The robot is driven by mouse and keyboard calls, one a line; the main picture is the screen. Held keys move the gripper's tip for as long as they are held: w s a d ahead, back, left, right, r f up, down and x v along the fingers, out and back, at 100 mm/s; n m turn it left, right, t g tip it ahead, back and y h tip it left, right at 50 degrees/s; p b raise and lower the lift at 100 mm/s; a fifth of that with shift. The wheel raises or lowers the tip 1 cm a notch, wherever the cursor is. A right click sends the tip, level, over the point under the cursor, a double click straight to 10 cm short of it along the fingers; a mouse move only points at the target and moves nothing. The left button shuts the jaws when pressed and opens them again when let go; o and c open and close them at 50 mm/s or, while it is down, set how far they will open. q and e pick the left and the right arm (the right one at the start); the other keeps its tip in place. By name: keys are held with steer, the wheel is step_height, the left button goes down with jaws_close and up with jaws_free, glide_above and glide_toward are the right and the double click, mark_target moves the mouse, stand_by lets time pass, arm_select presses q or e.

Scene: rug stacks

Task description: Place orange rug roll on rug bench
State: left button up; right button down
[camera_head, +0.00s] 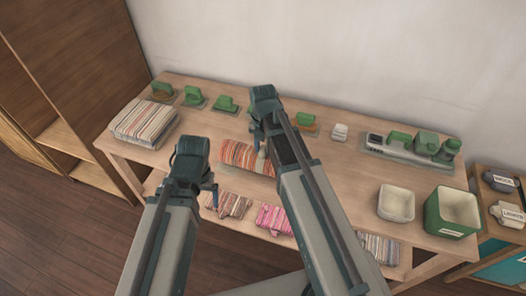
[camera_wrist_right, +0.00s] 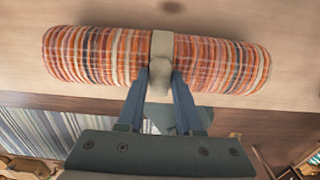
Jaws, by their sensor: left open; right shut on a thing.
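The orange striped rug roll (camera_head: 243,155) is at the front middle of the wooden bench (camera_head: 335,175); I cannot tell whether it touches the top or is held just above it. In the right wrist view the roll (camera_wrist_right: 95,57) lies across the picture with a beige band (camera_wrist_right: 162,45) round its middle. My right gripper (camera_wrist_right: 160,80) is shut on the roll at this band. In the head view the right gripper (camera_head: 262,150) partly hides the roll's right end. My left gripper (camera_head: 213,192) is open and empty in front of the bench's front edge.
A folded striped rug stack (camera_head: 145,122) lies at the bench's left end. Green-handled tools line the back. A white bin (camera_head: 396,203) and a green box (camera_head: 451,212) stand at the right. More rugs (camera_head: 275,218) lie on the lower shelf. A wooden cabinet (camera_head: 75,70) stands left.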

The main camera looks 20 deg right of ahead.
steer(key=shift+f, duration=0.1)
steer(key=c, duration=0.6)
jaws_free()
steer(key=shift+o, duration=0.2)
steer(key=shift+r, duration=0.2)
step_height(320, 180, up, 12)
steer(key=p, duration=1.2)
steer(key=shift+s, duration=0.1)
